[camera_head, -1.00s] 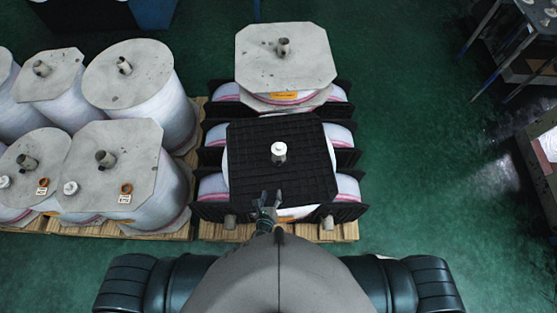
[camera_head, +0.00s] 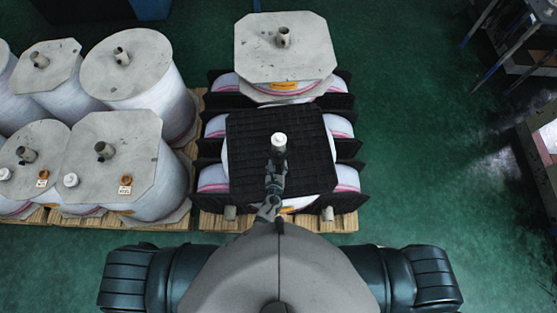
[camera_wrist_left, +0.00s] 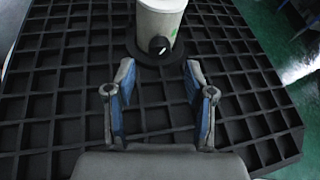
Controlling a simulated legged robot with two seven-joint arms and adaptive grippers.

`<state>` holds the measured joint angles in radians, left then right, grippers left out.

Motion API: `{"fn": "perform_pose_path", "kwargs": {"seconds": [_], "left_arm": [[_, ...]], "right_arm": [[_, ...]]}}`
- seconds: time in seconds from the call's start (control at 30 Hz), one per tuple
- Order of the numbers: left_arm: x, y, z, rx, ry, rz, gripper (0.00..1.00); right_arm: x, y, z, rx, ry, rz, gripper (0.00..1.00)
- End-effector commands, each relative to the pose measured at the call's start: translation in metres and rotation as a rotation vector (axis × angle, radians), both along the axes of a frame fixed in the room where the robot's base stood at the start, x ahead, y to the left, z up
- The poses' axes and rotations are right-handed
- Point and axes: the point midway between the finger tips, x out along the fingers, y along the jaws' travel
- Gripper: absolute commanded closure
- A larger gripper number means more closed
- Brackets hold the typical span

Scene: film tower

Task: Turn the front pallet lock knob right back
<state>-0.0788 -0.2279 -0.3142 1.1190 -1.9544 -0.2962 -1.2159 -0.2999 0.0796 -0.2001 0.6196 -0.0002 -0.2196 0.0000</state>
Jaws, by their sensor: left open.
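The front pallet (camera_head: 305,165) is a black gridded plate on top of the front film rolls; its grid also fills the left wrist view (camera_wrist_left: 250,110). A pale post (camera_head: 279,139) stands upright near its middle and shows in the left wrist view (camera_wrist_left: 160,18). The lock knob (camera_wrist_left: 158,46) is a small black round knob with a white mark, low on the side of the post facing me. My left gripper (camera_head: 276,160) is just in front of the post. In the left wrist view the gripper (camera_wrist_left: 160,72) is open, its blue-padded fingers apart and short of the knob.
A second stack with a grey top plate (camera_head: 285,55) and post stands behind. Several wrapped rolls with grey plates (camera_head: 115,150) stand on pallets at the left. Green floor (camera_head: 420,150) is free at the right, with a metal-legged table (camera_head: 500,40) beyond.

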Motion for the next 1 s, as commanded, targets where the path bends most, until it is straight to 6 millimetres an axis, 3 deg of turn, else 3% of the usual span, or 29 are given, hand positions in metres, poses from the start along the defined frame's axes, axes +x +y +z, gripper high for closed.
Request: {"fn": "perform_pose_path", "kwargs": {"seconds": [0.03,0.23,0.63,0.87,1.0], "left_arm": [[0.010,-0.002,-0.008,-0.002,-0.001,0.002,0.46],[0.036,-0.004,-0.017,0.000,-0.001,0.000,0.46],[0.044,-0.004,-0.017,0.000,0.000,0.000,0.46],[0.044,-0.004,-0.018,0.000,0.000,0.000,1.00],[0.043,-0.004,-0.018,-0.001,0.000,-0.001,1.00]], "right_arm": [[0.000,0.000,-0.011,0.000,0.001,0.000,0.60],[-0.001,0.000,-0.025,0.000,0.001,0.000,0.60],[-0.001,0.000,-0.027,0.000,0.001,-0.001,0.60],[-0.001,0.000,-0.027,0.000,0.001,-0.001,0.60],[-0.001,0.000,-0.027,0.001,0.001,-0.001,0.60]]}}
